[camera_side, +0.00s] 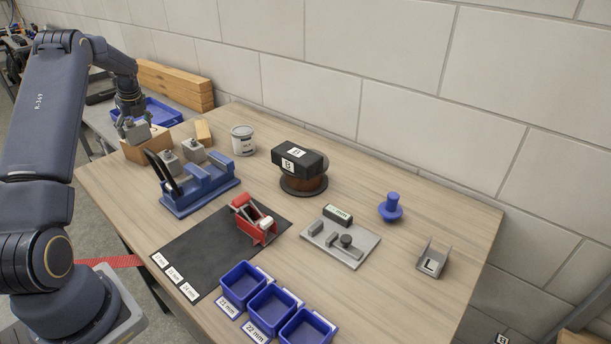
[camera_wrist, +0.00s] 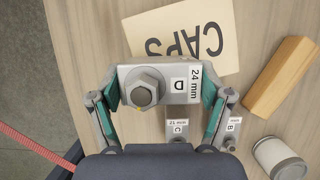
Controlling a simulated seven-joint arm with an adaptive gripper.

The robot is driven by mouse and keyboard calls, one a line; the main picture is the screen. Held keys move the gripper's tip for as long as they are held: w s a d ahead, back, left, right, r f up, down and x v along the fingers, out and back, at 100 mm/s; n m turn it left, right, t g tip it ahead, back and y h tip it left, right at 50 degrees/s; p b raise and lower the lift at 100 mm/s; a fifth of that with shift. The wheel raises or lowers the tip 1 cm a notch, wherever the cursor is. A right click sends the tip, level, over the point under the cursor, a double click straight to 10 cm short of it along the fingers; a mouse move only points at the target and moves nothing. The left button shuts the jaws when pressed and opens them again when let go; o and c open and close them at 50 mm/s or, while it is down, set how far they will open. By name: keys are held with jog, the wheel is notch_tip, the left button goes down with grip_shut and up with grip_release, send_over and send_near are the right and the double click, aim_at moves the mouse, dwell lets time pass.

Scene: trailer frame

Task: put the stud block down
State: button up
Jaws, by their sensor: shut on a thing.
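The stud block (camera_wrist: 150,68) is grey with a hex nut on top and labels reading "24 mm" and "D". My gripper (camera_wrist: 161,90) is shut on it, with a teal pad at each side. In the side view my gripper (camera_side: 135,121) holds the stud block (camera_side: 138,132) at the far left of the table, by the tan CAPS box (camera_side: 144,151). In the wrist view the block overlaps the near edge of the CAPS box (camera_wrist: 205,30). Whether the block touches anything below is unclear.
Two similar grey blocks (camera_side: 194,151) stand near the blue holder (camera_side: 201,189), labelled C (camera_wrist: 179,127) and B (camera_wrist: 230,125) in the wrist view. A wooden bar (camera_side: 203,132) and a white can (camera_side: 243,140) are close by. A blue tray (camera_side: 160,112) lies behind.

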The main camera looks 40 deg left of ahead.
jog(key=o, duration=1.5)
jog(key=shift+f, duration=0.1)
jog(key=shift+o, duration=0.2)
jog(key=v, duration=1.2)
jog(key=w+d+r+n+t+h, duration=0.15)
jog(key=d+r+n, duration=0.3)
jog(key=d, duration=0.85)
jog(key=d+r+n+t, duration=0.25)
jog(key=d+r, duration=0.35)
jog(key=d, duration=0.6)
jog(key=s+d+f+n+h, duration=0.1)
jog(key=s+d+n, duration=0.4)
jog(key=d, duration=0.5)
jog(key=s+d+f+n+t+h, duration=0.1)
jog(key=s+d+f+n, duration=0.3)
jog(key=s+d, duration=0.6)
jog(key=shift+s+d+n+t+h, duration=0.15)
jog(key=shift+d+n+t+h, duration=0.15)
jog(key=shift+d+n+h, duration=0.45)
jog(key=shift+n, duration=0.25)
